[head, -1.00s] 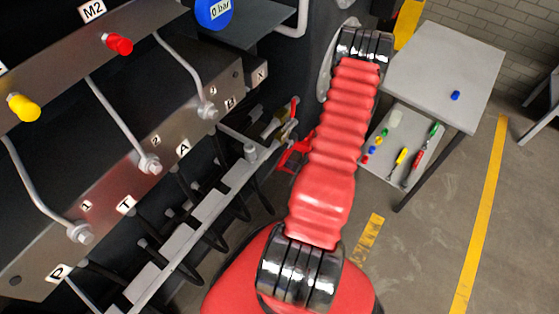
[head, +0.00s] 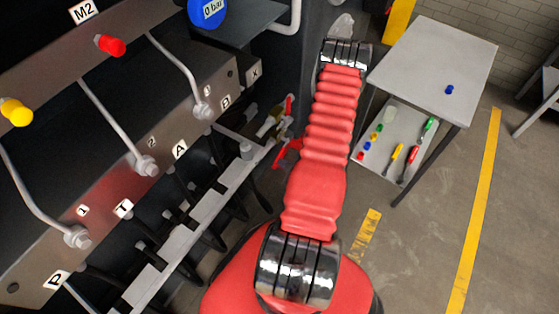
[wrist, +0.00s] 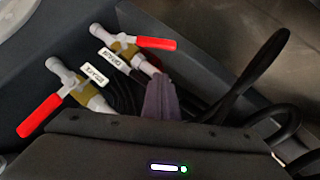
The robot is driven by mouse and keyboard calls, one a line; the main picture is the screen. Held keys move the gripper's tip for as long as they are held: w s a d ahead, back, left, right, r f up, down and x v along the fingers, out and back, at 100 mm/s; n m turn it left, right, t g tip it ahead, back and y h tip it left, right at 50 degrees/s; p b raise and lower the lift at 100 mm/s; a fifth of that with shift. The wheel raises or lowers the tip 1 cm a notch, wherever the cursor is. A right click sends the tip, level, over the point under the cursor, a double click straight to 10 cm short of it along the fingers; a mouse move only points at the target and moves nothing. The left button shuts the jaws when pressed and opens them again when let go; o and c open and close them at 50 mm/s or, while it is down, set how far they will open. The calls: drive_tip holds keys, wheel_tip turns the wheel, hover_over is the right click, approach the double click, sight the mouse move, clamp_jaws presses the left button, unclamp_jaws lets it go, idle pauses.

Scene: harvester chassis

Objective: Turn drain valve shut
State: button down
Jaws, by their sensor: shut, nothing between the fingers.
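In the wrist view, two brass valves with red handles sit side by side. The upper one appears to carry the upside-down DRAIN label, so I take it as the drain valve (wrist: 125,46); its red handle (wrist: 156,43) points right, oblique to its pipe. The lower valve (wrist: 84,93) has a red handle (wrist: 40,115) pointing down-left, across its pipe; its label is hard to read. My gripper (wrist: 161,82) is shut and empty, its fingertips below and right of the drain valve, apart from its handle. In the head view the valves (head: 272,120) are small and my arm hides my gripper.
Black hoses loop at the right of the wrist view (wrist: 262,75). In the head view, a manifold (head: 120,180) with metal pipes fills the left. A grey table (head: 430,65) with a lower shelf of tools stands right, with open floor beside it.

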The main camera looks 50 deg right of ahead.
sight(282, 152)
drive_tip(key=w+d+f, duration=0.4)
drive_tip(key=f, duration=0.3)
drive_tip(key=shift+w, duration=0.2)
